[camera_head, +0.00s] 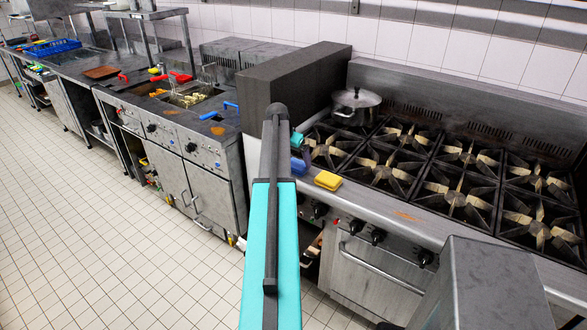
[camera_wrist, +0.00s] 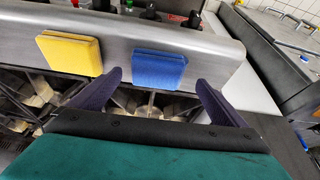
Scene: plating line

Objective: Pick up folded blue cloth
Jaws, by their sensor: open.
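The folded blue cloth (camera_wrist: 159,68) lies flat on the steel front ledge of the stove. In the head view the blue cloth (camera_head: 298,166) is partly hidden behind my arm. My gripper (camera_wrist: 159,79) is open in the wrist view, with one dark finger on each side of the cloth's near edge. Nothing is held between the fingers. Whether the fingertips touch the ledge cannot be told. In the head view my arm hides most of the gripper.
A folded yellow cloth (camera_wrist: 70,53) lies beside the blue one, apart from it; the head view shows the yellow cloth (camera_head: 328,180) too. Burner grates (camera_head: 455,195) fill the stovetop behind the ledge. A lidded pot (camera_head: 356,105) stands at the back. Fryers (camera_head: 195,95) stand left.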

